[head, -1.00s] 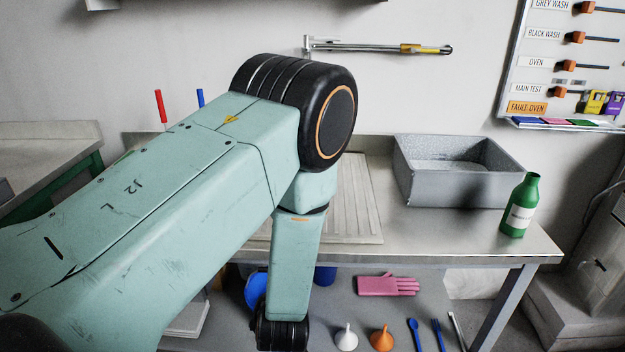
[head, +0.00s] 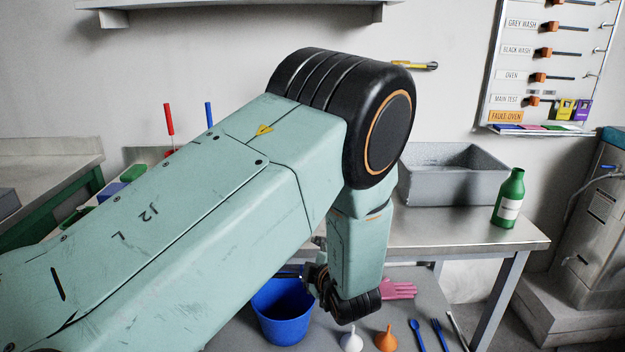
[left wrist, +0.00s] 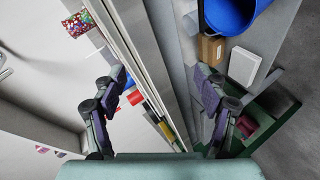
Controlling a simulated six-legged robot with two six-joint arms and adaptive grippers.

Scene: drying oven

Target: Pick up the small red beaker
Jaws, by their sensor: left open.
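A small red object (left wrist: 135,97), perhaps the red beaker, lies beside the left finger in the left wrist view; it is too small to be sure. In the head view, a bit of red (head: 168,153) shows below a red handle behind my left arm, and I cannot tell what it is. My left gripper (left wrist: 160,76) is open, its two fingers wide apart with nothing between them but a bench edge farther off. In the head view the left gripper (head: 317,275) is partly hidden by my arm, above the blue bucket. My right gripper is not in view.
A blue bucket (head: 281,312) stands on the lower shelf, with a pink glove (head: 399,290) and funnels nearby. A grey basin (head: 452,174) and a green bottle (head: 509,199) stand on the bench. A speckled container (left wrist: 77,24) and a cardboard box (left wrist: 211,48) show in the left wrist view.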

